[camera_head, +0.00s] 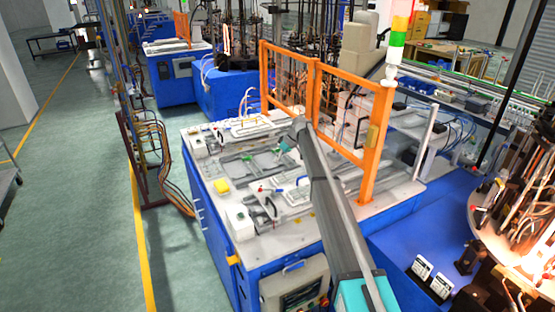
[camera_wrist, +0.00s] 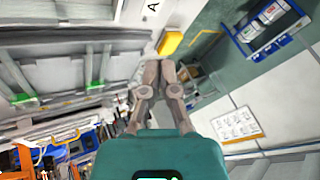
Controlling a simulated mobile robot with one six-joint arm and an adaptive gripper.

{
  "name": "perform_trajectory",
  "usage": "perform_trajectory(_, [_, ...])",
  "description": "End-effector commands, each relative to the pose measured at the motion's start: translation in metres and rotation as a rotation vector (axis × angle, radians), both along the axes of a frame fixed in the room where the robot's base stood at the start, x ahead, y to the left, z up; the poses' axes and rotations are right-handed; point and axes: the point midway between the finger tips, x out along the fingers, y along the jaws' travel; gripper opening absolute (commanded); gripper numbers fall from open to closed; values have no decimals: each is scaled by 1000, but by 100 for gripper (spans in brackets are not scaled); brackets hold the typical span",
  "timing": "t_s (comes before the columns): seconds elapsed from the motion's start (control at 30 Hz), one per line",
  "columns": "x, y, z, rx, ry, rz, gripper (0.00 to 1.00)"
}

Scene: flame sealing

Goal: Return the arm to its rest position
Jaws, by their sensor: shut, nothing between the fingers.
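My gripper (camera_wrist: 160,70) shows in the wrist view with its two grey fingers together and nothing between them. Its teal body fills the bottom middle of that view. In the head view my arm rises from the bottom right and reaches over the workbench (camera_head: 228,160). A small teal part beside the arm's far end may belong to my gripper, but its fingers cannot be made out there. A yellow block (camera_head: 222,185) lies on the bench's left side. A yellow block (camera_wrist: 170,42) also shows just beyond the fingertips in the wrist view.
An orange guard frame (camera_head: 368,140) stands on the bench close to my arm's right. White fixtures and a white box (camera_head: 240,220) sit on the bench top. A control panel (camera_head: 295,287) is at its front. A brightly glowing machine stands at right.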

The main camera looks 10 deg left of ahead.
Motion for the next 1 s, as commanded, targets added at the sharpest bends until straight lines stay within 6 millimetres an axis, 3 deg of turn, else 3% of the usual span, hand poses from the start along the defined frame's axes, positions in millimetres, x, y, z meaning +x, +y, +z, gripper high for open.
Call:
perform_trajectory(0.17, [-7, -7, -3, -8, 2, -11, 0])
perform_trajectory(0.37, [-42, -45, -18, -57, 18, -82, 0])
perform_trajectory(0.57, [-105, -111, -43, -150, 46, -220, 0])
perform_trajectory(1.0, [-270, -257, -98, -369, 101, -595, 0])
